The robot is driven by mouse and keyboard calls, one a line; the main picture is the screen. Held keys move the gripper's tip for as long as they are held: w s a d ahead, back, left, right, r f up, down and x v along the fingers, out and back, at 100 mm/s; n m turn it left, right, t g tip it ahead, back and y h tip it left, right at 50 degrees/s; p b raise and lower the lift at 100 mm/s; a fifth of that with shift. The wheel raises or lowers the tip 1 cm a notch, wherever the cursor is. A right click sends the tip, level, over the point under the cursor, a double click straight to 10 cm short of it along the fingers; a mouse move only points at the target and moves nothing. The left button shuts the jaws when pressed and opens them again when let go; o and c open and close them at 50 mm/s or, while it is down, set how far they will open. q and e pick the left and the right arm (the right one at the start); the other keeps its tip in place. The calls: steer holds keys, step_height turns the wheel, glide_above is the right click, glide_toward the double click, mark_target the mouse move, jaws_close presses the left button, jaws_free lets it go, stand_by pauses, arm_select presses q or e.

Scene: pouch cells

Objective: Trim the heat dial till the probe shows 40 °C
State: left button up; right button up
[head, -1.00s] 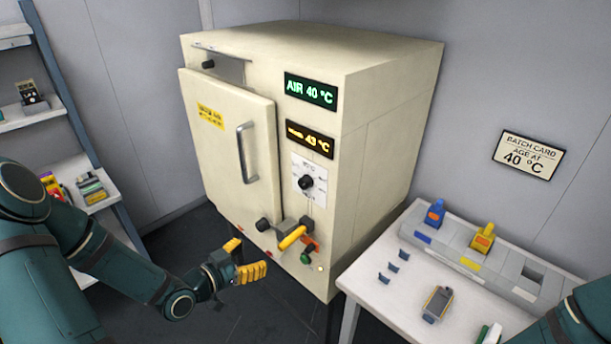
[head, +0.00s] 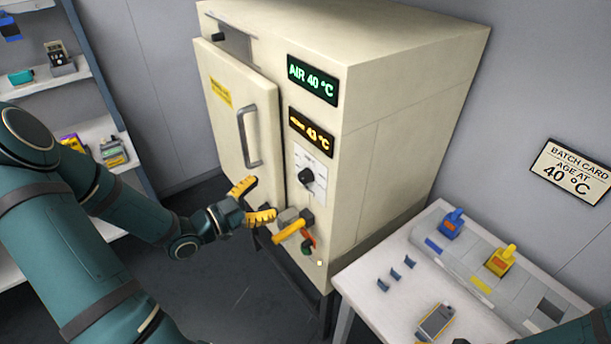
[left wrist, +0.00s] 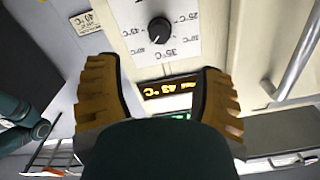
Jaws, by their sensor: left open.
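The heat dial (head: 306,178) is a black knob on a white scale plate on the oven front. It also shows in the left wrist view (left wrist: 159,30), upside down; I cannot tell its exact setting. Above it the amber probe display (head: 311,133) reads 43 °C, also visible in the left wrist view (left wrist: 168,90). The green display (head: 313,80) reads AIR 40 °C. My left gripper (head: 254,202) is open and empty, with yellow ribbed fingers, left of and a little below the dial, apart from it. My right gripper is out of view.
A yellow handle (head: 292,229) sticks out below the dial, close to my left gripper. The oven door (head: 235,120) has a metal bar handle. A white table (head: 365,305) stands at right. A batch card (head: 571,172) reads AGE AT 40 °C. Shelves stand at left.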

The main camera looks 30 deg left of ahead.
mark_target(301, 178)
arm_select(q)
steer(key=x, duration=1.1)
steer(key=shift+w+d, duration=0.1)
steer(key=shift+w, duration=0.2)
jaws_close()
